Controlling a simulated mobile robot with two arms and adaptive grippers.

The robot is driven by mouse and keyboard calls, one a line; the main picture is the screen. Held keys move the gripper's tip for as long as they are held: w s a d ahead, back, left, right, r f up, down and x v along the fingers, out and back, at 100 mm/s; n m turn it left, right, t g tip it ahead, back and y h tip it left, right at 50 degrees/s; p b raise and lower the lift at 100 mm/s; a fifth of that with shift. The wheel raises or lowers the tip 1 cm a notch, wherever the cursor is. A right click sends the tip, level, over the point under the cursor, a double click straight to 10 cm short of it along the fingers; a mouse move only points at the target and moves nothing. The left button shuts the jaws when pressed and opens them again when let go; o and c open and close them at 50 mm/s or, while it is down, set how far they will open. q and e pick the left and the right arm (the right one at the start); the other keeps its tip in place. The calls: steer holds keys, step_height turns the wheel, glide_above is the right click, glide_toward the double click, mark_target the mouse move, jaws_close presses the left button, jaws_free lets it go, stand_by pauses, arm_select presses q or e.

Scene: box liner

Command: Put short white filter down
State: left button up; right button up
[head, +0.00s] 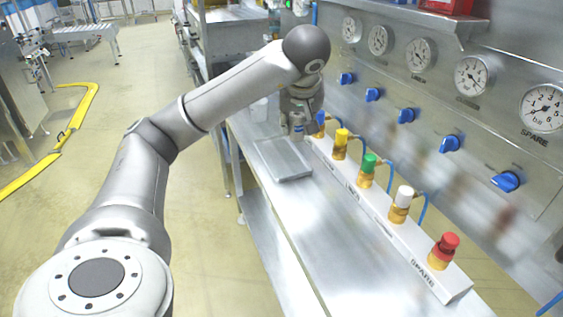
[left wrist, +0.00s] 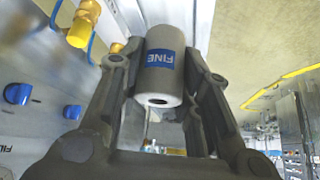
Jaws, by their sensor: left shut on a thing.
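The short white filter (left wrist: 165,72) shows in the left wrist view as a pale cylinder with a blue "FINE" label and a dark hole in its near end. It lies between the two fingers of my left gripper (left wrist: 160,110), which is shut on it. In the head view my left gripper (head: 298,126) points down over the steel bench (head: 330,200), just behind the shallow grey tray (head: 284,159). The filter cannot be made out clearly there. My right gripper is not in view.
A pale strip (head: 378,205) along the bench carries brass fittings with yellow, green, white (head: 403,197) and red (head: 444,248) caps and blue hoses. The wall behind has gauges and blue knobs (head: 407,115). The front of the bench is clear.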

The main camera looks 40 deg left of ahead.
arm_select(q)
steer(key=shift+n+g, duration=0.3)
steer(key=shift+n, duration=0.3)
steer(key=w+a+f, duration=0.2)
steer(key=a+f, duration=0.2)
steer(key=w+a+f, duration=0.3)
steer(key=a+f, duration=0.1)
steer(key=w+a+f, duration=0.2)
steer(key=a+f, duration=0.2)
steer(key=shift+w+a+f+p, duration=0.15)
steer(key=shift+w+a+p, duration=0.2)
steer(key=shift+a, duration=0.05)
steer(key=shift+x, duration=1)
steer(key=shift+f+p, duration=0.3)
steer(key=shift+f, duration=1.05)
steer(key=o, duration=0.9)
steer(key=shift+f, duration=0.1)
